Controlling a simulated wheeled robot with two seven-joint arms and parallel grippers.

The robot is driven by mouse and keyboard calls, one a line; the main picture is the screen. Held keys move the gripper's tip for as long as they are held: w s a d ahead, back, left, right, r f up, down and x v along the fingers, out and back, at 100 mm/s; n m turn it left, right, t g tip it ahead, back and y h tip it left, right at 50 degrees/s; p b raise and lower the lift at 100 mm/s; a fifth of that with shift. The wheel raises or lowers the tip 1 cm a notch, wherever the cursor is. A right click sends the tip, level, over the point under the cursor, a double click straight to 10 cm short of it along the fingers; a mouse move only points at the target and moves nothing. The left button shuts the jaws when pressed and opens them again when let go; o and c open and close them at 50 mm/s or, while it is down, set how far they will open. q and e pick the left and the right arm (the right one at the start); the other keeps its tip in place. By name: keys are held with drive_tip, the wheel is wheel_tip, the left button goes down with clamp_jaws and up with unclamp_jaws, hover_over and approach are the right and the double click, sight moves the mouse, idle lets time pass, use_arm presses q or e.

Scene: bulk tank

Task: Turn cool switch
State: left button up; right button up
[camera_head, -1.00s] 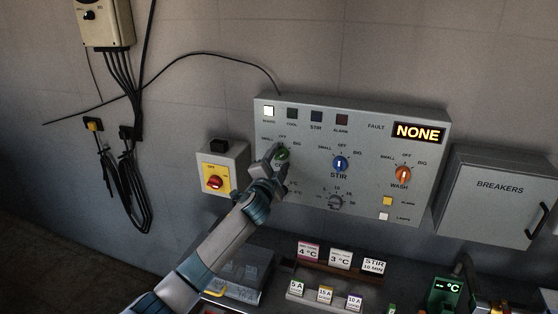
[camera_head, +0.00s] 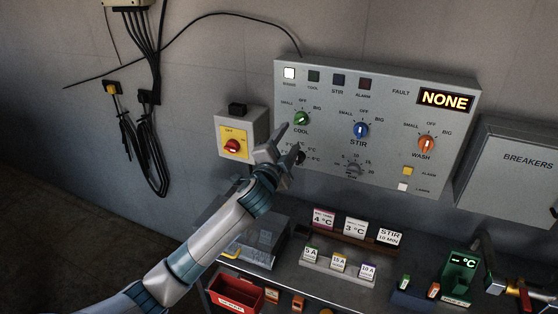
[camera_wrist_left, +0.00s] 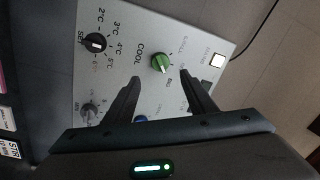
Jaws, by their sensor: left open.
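The cool switch is a green knob (camera_head: 301,118) above the label COOL on the grey control panel (camera_head: 385,88); in the left wrist view the green knob (camera_wrist_left: 161,62) shows beyond and between the fingers. My left gripper (camera_head: 290,142) is open and empty, just below the knob and apart from it in the head view. Its two fingers also show in the left wrist view (camera_wrist_left: 160,98). A black temperature dial (camera_wrist_left: 95,42) sits below COOL, partly hidden by the gripper in the head view. My right gripper is not in view.
The blue STIR knob (camera_head: 360,130) and orange WASH knob (camera_head: 426,143) are to the right. Below are label cards (camera_head: 355,227) and a red bin (camera_head: 236,294). The fault display (camera_head: 445,99) reads NONE.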

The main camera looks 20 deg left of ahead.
use_arm(q)
drive_tip(key=s+b, duration=0.1)
drive_tip(key=s, duration=0.6)
drive_tip(key=shift+s+f+b, duration=0.2)
drive_tip(key=shift+s+b, duration=0.15)
drive_tip(key=shift+b, duration=0.05)
